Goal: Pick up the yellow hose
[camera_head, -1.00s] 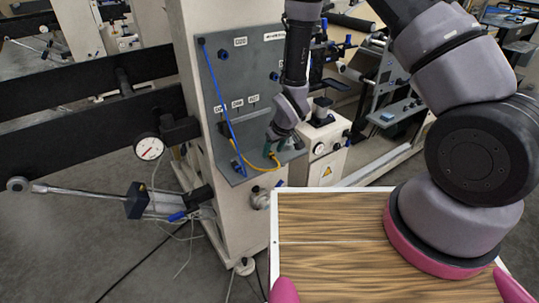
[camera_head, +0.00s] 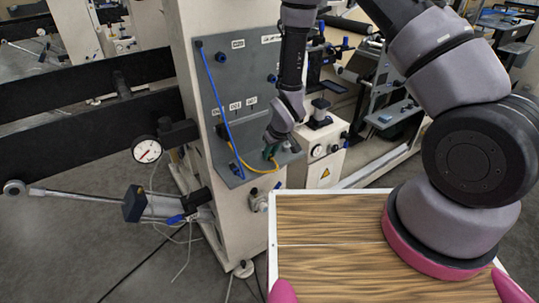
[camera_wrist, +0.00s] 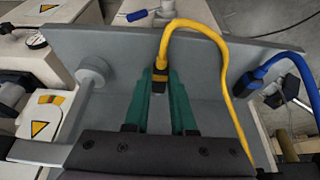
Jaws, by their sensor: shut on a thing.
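The yellow hose (camera_head: 262,171) hangs in a curve at the grey panel's lower shelf in the head view. In the wrist view the yellow hose (camera_wrist: 211,35) rises from a dark end piece, arches over and runs down to the right. My gripper (camera_head: 270,152) is over the shelf. In the wrist view its green fingers (camera_wrist: 160,88) are shut on the hose's end, with the dark and yellow end piece between the tips. The hose's other end is not clear in the wrist view.
A blue hose (camera_head: 218,105) runs down the panel (camera_head: 211,62) left of my gripper and shows in the wrist view (camera_wrist: 270,67). A round grey knob (camera_wrist: 91,73) on a rod stands left of the fingers. A white box with a gauge (camera_head: 322,160) stands to the right.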

